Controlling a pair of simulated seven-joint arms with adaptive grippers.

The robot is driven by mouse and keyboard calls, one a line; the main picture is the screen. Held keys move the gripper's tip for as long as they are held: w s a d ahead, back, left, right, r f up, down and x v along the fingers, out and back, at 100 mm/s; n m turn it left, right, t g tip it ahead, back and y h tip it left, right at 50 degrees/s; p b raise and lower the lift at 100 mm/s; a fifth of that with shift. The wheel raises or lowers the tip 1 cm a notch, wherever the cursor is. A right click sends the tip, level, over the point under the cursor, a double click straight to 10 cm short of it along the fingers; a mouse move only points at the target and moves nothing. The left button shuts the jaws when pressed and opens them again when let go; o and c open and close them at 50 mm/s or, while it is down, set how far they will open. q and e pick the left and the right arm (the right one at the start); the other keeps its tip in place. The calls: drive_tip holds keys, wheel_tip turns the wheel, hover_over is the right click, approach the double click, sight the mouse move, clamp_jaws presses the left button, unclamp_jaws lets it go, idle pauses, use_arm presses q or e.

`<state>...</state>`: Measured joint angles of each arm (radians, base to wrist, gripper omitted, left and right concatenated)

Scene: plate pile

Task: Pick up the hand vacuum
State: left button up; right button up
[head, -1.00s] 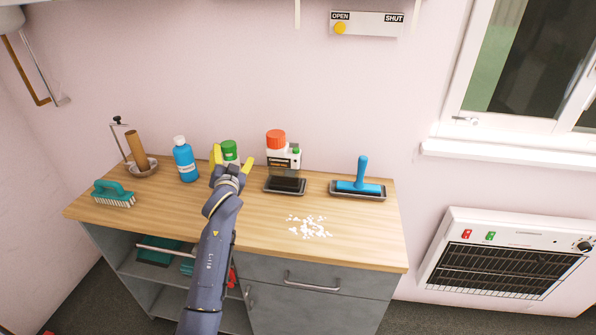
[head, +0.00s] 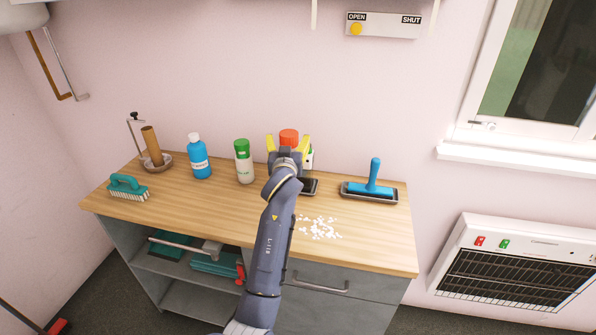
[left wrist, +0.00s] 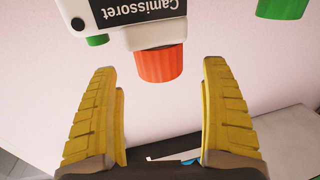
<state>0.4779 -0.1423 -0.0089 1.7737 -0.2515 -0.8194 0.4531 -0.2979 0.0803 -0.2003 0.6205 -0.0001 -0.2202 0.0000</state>
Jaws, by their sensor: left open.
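A white device with an orange top (head: 289,135), a black label and a small green knob stands on a dark tray (head: 311,187) at the back of the worktop; it looks like the hand vacuum, though I cannot be sure. My left gripper (head: 287,144) is open and empty in front of it, hiding much of its body. In the left wrist view the orange top (left wrist: 159,65) appears upside down, ahead of and between the open yellow fingers; I see no contact. The label reads "Camissoret". My right gripper is not in view.
A white, green-capped container (head: 243,162) and blue bottle (head: 199,158) stand to the left. A teal brush (head: 128,187) lies farther left. A blue-handled tool (head: 373,182) sits in a tray at right. White bits (head: 320,228) lie on the worktop (head: 215,210).

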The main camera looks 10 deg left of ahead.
use_arm(q)
drive_tip(key=shift+x, duration=1.95)
drive_tip(key=c, duration=1.7)
drive_tip(key=shift+r, duration=0.15)
